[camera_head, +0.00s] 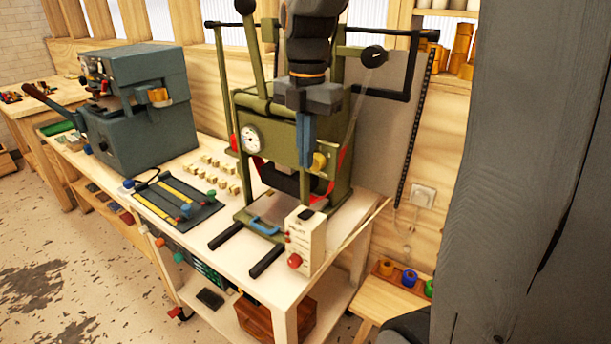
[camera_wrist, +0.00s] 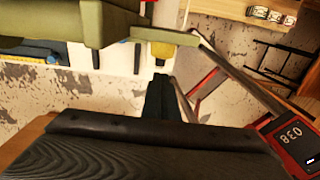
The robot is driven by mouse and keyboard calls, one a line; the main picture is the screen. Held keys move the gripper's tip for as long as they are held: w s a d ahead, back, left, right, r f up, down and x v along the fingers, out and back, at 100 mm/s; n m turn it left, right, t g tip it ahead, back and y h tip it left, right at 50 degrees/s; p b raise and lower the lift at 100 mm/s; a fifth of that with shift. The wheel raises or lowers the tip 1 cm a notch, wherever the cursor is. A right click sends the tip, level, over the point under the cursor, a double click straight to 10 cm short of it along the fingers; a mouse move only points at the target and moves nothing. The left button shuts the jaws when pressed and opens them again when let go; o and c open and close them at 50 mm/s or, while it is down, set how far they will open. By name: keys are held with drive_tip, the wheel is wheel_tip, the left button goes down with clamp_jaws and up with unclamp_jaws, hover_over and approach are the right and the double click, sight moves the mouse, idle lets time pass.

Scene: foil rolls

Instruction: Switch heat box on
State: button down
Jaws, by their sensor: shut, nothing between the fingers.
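A small cream control box (camera_head: 305,240), which looks like the heat box, stands upright at the front right corner of the white bench. It has a dark switch (camera_head: 306,214) on top, a red knob (camera_head: 295,261) low on its front and lettering too small to read. My gripper (camera_head: 306,163) is shut and empty, pointing down in front of the olive-green press (camera_head: 265,115), above and behind the box and apart from it. In the wrist view my gripper (camera_wrist: 159,80) shows its shut fingertips near a yellow part (camera_wrist: 161,49). I cannot tell the switch's position.
A blue handle (camera_head: 265,226) lies left of the box. A grey-green machine (camera_head: 150,115) stands farther left on the bench (camera_head: 235,262). The press's posts and levers crowd my arm.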

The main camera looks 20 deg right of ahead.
drive_tip(key=shift+r, duration=0.7)
drive_tip(key=shift+f, duration=0.1)
drive_tip(key=s+a+f+m, duration=0.2)
drive_tip(key=s+f+m, duration=0.3)
drive_tip(key=f+m, duration=0.3)
drive_tip(key=s+a+f+m+t, duration=0.1)
drive_tip(key=s+a+f+m, duration=0.1)
drive_tip(key=s+f+m, duration=0.3)
drive_tip(key=shift+a+f+m+t, duration=0.35)
drive_tip(key=shift+f+m, duration=1.65)
drive_tip(key=shift+m, duration=3.6)
